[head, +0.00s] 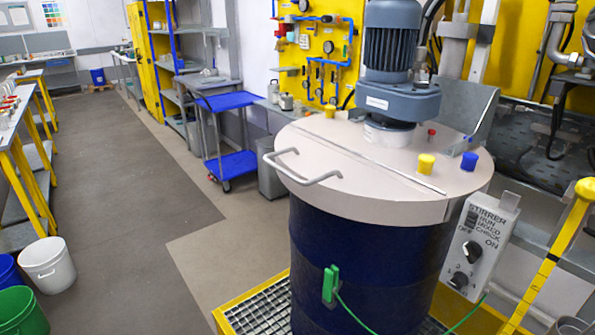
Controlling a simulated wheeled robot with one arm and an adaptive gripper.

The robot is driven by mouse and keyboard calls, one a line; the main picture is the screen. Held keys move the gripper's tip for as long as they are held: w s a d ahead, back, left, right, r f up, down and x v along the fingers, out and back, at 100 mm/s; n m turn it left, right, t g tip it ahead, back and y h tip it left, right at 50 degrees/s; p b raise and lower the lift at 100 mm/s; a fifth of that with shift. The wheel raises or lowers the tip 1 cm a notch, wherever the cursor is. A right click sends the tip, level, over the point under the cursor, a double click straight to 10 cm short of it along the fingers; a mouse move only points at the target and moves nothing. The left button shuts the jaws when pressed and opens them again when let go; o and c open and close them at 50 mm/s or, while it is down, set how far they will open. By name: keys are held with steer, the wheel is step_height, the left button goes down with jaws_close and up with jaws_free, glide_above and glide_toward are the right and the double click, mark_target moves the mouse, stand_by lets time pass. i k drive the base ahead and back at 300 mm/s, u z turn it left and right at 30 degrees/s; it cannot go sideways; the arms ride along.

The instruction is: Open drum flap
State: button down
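A dark blue drum (345,270) stands upright on a grated platform right of the middle in the head view. A round light-grey lid covers its top. A straight seam crosses the lid, and the front-left part is the flap (325,165), lying flat and closed. A bent metal handle (305,178) sticks out from the flap's left edge. A grey-blue stirrer motor (390,45) stands on the rear part of the lid. My gripper is not in view.
A control box (480,245) with knobs is at the drum's right, beside a yellow post (550,255). A green clamp (330,285) with a cable is on the drum's front. Buckets (47,265) stand at lower left. The floor (140,200) left of the drum is clear.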

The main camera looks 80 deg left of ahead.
mark_target(318, 171)
steer(key=u, duration=3.15)
steer(key=k, duration=0.3)
steer(key=u, duration=0.95)
steer(key=i, duration=0.5)
